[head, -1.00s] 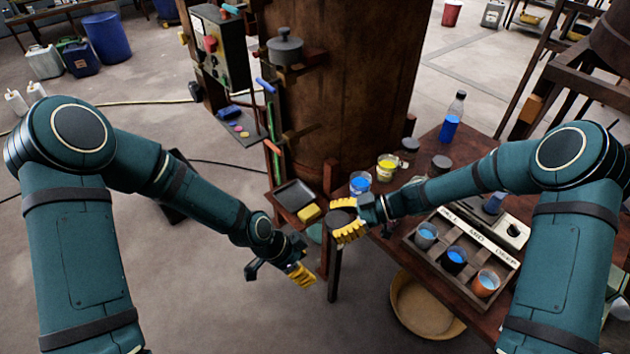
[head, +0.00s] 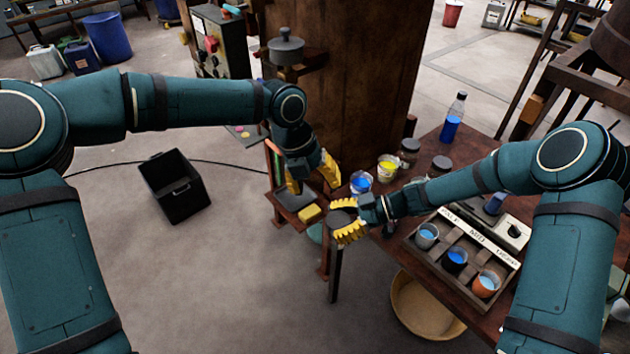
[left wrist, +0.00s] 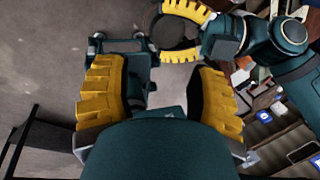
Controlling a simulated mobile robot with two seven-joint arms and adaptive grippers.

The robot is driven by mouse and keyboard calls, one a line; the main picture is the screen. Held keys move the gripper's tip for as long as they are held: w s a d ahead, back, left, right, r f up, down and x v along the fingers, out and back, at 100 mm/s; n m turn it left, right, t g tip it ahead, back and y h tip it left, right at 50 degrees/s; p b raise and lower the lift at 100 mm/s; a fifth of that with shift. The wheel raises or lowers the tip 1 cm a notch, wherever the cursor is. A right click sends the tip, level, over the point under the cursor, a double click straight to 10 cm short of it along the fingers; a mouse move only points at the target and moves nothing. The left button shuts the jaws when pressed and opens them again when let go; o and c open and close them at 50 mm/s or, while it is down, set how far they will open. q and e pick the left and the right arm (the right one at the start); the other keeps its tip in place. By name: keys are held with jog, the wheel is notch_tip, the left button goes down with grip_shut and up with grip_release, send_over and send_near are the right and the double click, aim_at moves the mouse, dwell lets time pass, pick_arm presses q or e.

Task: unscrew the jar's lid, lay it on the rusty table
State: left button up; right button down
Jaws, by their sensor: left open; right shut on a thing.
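My right gripper (head: 347,222) is shut on a jar, seen from above at the rusty table's left edge. Its dark round lid (head: 341,217) shows between the yellow fingers; the jar's body is mostly hidden. The lid also shows in the left wrist view (left wrist: 178,38), top centre, with the right gripper around it. My left gripper (head: 312,176) is open and empty, up and left of the jar and apart from it. The rusty table (head: 474,158) fills the right side of the head view.
On the table are a blue cup (head: 361,183), a yellow cup (head: 388,168), dark-lidded jars (head: 441,164), a blue bottle (head: 453,118) and a wooden cup rack (head: 428,262). A yellow sponge (head: 309,212) lies on a low shelf beside the vat (head: 370,100). A black bin (head: 174,187) stands on the floor.

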aim_at(333, 223)
pick_arm(q)
jog(key=x, duration=1.1)
jog(key=shift+d+f, duration=0.15)
jog(key=shift+f, duration=0.25)
jog(key=shift+c, duration=0.5)
grip_shut()
jog(key=n, duration=0.2)
jog(key=s+n+t, duration=0.1)
jog(key=shift+d+n, duration=0.2)
jog(key=shift+n, duration=0.2)
jog(key=shift+f, duration=0.1)
jog(key=shift+s, duration=0.1)
